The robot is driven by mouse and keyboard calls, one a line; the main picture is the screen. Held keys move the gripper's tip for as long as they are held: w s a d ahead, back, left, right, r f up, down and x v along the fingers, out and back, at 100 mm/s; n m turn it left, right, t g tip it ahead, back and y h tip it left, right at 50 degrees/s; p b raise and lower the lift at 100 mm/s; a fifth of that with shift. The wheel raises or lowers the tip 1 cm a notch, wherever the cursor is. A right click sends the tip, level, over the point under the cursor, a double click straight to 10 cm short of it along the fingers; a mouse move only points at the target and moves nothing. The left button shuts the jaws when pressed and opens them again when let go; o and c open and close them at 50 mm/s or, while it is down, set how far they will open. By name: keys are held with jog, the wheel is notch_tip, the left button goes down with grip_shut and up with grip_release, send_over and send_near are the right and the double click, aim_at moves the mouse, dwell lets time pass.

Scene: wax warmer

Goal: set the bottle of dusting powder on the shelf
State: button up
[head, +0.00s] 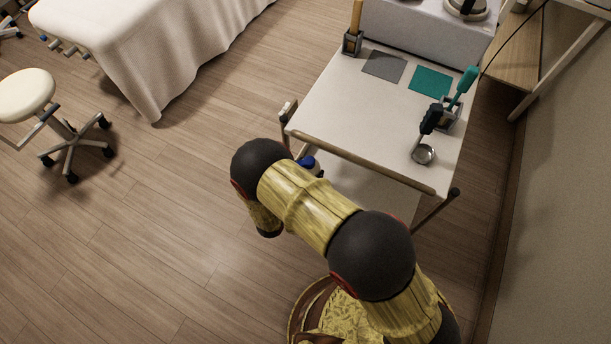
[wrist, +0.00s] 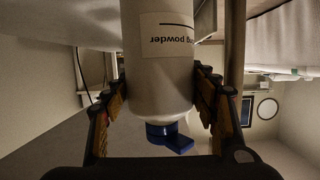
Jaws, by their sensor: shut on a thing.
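The white bottle of dusting powder (wrist: 158,75) is between the fingers of my gripper (wrist: 160,90) in the wrist view. Its blue cap (wrist: 168,136) points to the bottom of that picture, and its "powder" label reads upside down. The fingers are shut on its sides. Its base is cut off at the top edge. In the head view, the blue cap (head: 306,161) shows just past my arm, by the near side of the white cart; the gripper is hidden there. The cart's lower shelf (head: 372,192) shows partly below the top; whether the bottle touches it is hidden.
The cart top (head: 345,103) has a near rail (head: 362,164) above the lower shelf. On the top are a grey mat (head: 384,66), a green mat (head: 431,82), holders with tools and a small metal strainer (head: 424,154). A stool (head: 35,100) and draped bed stand left.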

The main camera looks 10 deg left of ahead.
jog(key=w+r+b+x, duration=0.1)
jog(key=r+b+x, duration=0.2)
jog(key=x, duration=1.2)
jog(key=shift+w, duration=0.15)
dwell(0.6)
jog(key=shift+d+f, duration=0.15)
jog(key=shift+f, duration=0.3)
dwell(1.5)
jog(key=o, duration=1.5)
jog(key=shift+o, duration=0.8)
jog(key=p+v, duration=0.2)
jog(key=v, duration=0.6)
jog(key=shift+p, duration=0.35)
dwell(0.4)
